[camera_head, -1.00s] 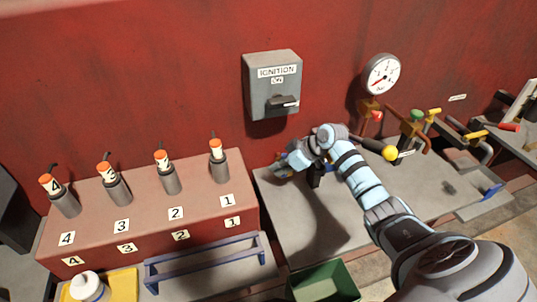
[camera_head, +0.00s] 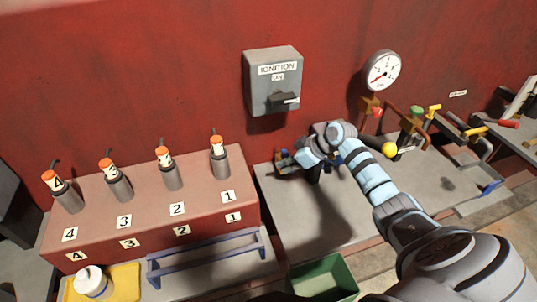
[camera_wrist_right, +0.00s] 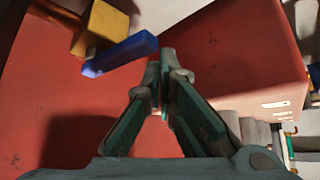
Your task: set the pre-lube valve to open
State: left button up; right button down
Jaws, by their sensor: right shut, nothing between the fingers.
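A valve with a blue lever (camera_wrist_right: 122,54) on a brass-yellow body (camera_wrist_right: 102,27) shows in the right wrist view, up and left of my fingertips. I take it for the pre-lube valve; no label on it is readable. My right gripper (camera_wrist_right: 166,62) is shut and empty, its fingertips just right of the lever's end with no clear contact. In the head view my right gripper (camera_head: 287,163) is small, low by the red wall beside the engine block, and largely hides the valve there. My left gripper is not in view.
A red block (camera_head: 150,205) with several numbered plugs stands left. The grey ignition box (camera_head: 273,85) hangs above my right wrist. A gauge (camera_head: 382,71), a yellow ball knob (camera_head: 390,149) and pipes are to the right. A green bin (camera_head: 325,275) is in front.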

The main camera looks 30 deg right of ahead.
jog(key=shift+a, duration=0.1)
jog(key=s+d+r+p, duration=0.15)
jog(key=d+r, duration=0.25)
jog(key=r, duration=0.4)
jog(key=s+d+r, duration=0.2)
jog(key=d+r, duration=0.2)
jog(key=r, duration=0.3)
jog(key=w+a+f+m+g+h+b, duration=0.25)
jog(key=w+a+f+m+h, duration=0.4)
jog(key=a+f, duration=0.5)
jog(key=s+a+r+m+g+h, duration=0.2)
jog(key=a+r+m+h, duration=0.3)
jog(key=a+r, duration=0.75)
jog(key=s+d+x, duration=0.1)
jog(key=s+x, duration=0.1)
jog(key=x, duration=2)
jog(key=shift+s+d+b, duration=0.2)
jog(key=shift+b, duration=0.15)
